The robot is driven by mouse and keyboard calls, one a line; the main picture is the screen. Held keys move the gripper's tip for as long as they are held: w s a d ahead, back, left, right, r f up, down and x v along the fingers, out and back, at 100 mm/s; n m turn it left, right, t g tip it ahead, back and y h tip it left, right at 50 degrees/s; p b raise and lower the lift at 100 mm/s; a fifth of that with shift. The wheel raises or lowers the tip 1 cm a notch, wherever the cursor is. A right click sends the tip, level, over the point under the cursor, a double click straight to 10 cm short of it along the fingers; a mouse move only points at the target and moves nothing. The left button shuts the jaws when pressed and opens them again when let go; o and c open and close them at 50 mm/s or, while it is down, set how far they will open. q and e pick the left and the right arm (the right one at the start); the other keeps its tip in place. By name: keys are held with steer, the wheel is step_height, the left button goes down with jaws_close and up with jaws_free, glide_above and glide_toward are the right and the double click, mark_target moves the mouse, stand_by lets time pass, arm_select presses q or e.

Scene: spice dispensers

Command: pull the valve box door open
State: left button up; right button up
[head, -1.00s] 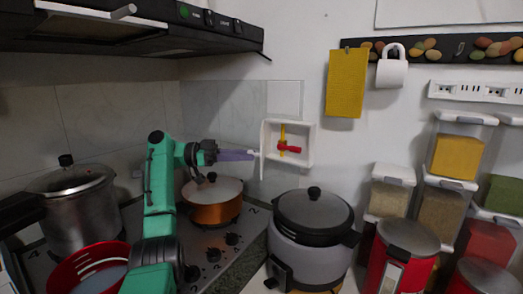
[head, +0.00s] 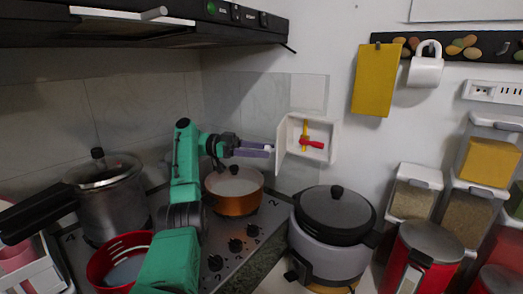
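The white valve box (head: 328,152) is set in the wall right of centre in the head view. Inside it are a yellow pipe (head: 305,128) and a red valve handle (head: 312,144). Its white door (head: 282,146) stands open, swung out at the box's left side. My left gripper (head: 268,149) reaches in from the left, its two purple-grey fingers at the door. A small white knob (head: 268,147) shows at the fingertips, and the fingers look closed around it. My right gripper is not in view.
A copper pot (head: 233,204) sits on the stove below my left gripper. A grey cooker (head: 330,255) stands below the box. A pressure cooker (head: 112,205) and red basket (head: 100,262) are at left. A range hood (head: 120,32) hangs above. Spice dispensers (head: 480,165) are at right.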

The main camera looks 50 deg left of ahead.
arm_select(q)
step_height(320, 180, up, 20)
steer(key=p, duration=1.1)
steer(key=shift+p, duration=0.35)
